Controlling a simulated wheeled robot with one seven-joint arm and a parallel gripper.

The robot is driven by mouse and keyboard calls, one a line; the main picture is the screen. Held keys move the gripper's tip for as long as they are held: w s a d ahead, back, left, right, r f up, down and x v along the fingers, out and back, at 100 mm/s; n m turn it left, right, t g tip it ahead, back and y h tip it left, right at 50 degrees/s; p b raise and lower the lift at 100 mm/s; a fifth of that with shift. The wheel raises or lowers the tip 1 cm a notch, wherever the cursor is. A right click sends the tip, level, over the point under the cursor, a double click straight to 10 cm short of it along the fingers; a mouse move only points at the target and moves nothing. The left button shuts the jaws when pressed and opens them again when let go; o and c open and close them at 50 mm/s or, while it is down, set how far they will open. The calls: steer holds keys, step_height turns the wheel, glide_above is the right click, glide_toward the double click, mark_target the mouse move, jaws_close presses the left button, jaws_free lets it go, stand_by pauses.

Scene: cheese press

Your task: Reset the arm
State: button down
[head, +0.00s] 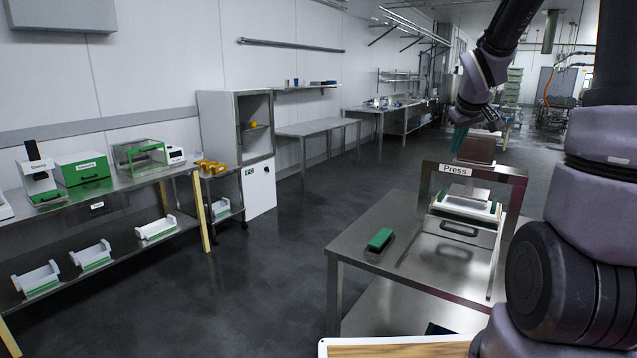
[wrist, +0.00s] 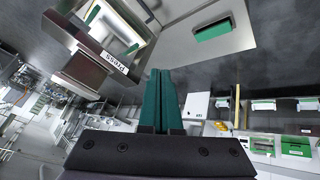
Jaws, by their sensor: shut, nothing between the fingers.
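My gripper (head: 458,137) is raised in the head view, just left of the top of the press, with its green fingers pointing down. In the wrist view its two green fingers (wrist: 161,100) lie side by side, shut and empty. The press (head: 476,175), a metal frame labelled "Press", stands on a steel table (head: 350,250). A white tray with green (head: 466,204) sits inside it under the plate. The press also shows at upper left in the wrist view (wrist: 90,50).
A green block (head: 380,239) lies on the table left of the press. A shelf bench (head: 120,190) on the left holds several devices and white trays. A steel cabinet (head: 225,130) stands beside it. The floor between bench and table is clear.

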steer(key=s+a+r+m+y, duration=0.1)
steer(key=s+a+r+m, duration=0.1)
steer(key=s, duration=0.6)
steer(key=s+a+r+m+y, duration=0.1)
steer(key=s+a+r, duration=0.3)
steer(key=s, duration=0.5)
steer(key=s+a+r+m+y, duration=0.1)
steer(key=s+a+r+m, duration=0.3)
steer(key=s, duration=0.5)
steer(key=shift+a+y, duration=0.3)
steer(key=shift+a, duration=0.6)
steer(key=shift+w+d+r, duration=0.1)
steer(key=shift+d, duration=0.05)
